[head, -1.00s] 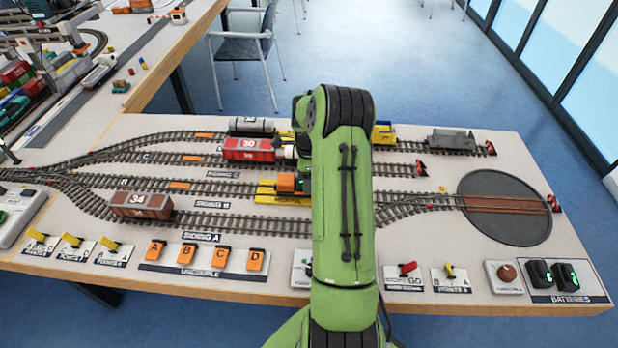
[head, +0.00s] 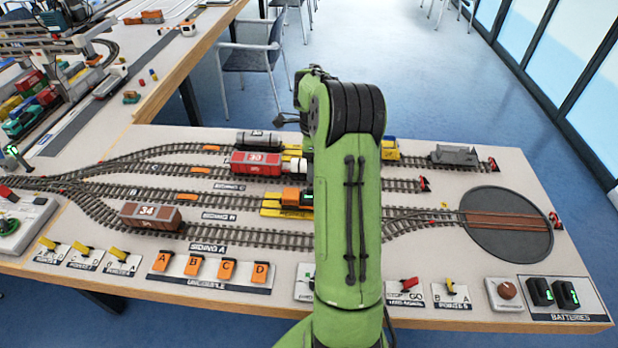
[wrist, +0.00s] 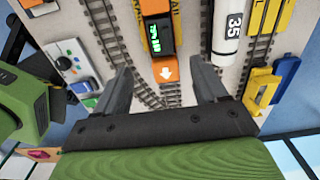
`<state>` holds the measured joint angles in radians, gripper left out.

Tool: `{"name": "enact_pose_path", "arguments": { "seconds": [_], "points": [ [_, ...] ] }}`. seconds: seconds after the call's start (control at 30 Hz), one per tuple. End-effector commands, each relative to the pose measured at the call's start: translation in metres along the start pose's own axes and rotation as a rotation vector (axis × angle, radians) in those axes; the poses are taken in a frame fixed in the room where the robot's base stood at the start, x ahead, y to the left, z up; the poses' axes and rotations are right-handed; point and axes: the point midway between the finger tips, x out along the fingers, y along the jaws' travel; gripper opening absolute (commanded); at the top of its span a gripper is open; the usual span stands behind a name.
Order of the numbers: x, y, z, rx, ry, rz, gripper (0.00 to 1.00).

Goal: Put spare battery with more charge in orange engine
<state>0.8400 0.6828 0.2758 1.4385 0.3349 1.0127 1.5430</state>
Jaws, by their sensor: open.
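The orange engine (head: 291,195) stands on a middle track in the head view, partly behind my arm. In the wrist view the orange engine (wrist: 166,72) lies just beyond my fingers, with a white arrow on its top. A black battery (wrist: 159,36) with green marks sits in its top. Two spare black batteries, left (head: 540,292) and right (head: 566,294), stand on the pad labelled BATTERIES at the front right. Both show green lights; their charge levels are too small to compare. My gripper (wrist: 163,78) is open and empty, with its fingertips spread near the engine's arrow end.
A red wagon 30 (head: 255,162) and a brown wagon 34 (head: 150,216) stand on other tracks. A turntable (head: 510,222) lies at the right. Levers, orange uncouple switches (head: 194,264) and a brown knob (head: 507,290) line the front edge. A white tank wagon 35 (wrist: 230,35) is close beside the engine.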

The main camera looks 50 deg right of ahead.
Motion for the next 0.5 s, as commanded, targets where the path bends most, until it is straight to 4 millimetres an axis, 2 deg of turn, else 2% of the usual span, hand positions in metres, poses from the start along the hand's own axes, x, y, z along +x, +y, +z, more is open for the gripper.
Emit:
{"name": "enact_pose_path", "arguments": {
  "seconds": [0.07, 0.17, 0.3, 0.4, 0.5],
  "points": [
    [-0.018, 0.009, 0.012, -0.091, 0.007, -0.024, 0.72],
    [-0.056, 0.038, 0.039, -0.345, 0.029, -0.08, 0.72],
    [-0.107, 0.099, 0.07, -0.775, 0.069, -0.164, 0.72],
    [-0.134, 0.147, 0.082, -1.072, 0.097, -0.227, 0.72],
    [-0.152, 0.197, 0.085, -1.364, 0.122, -0.291, 0.72]
  ]
}}
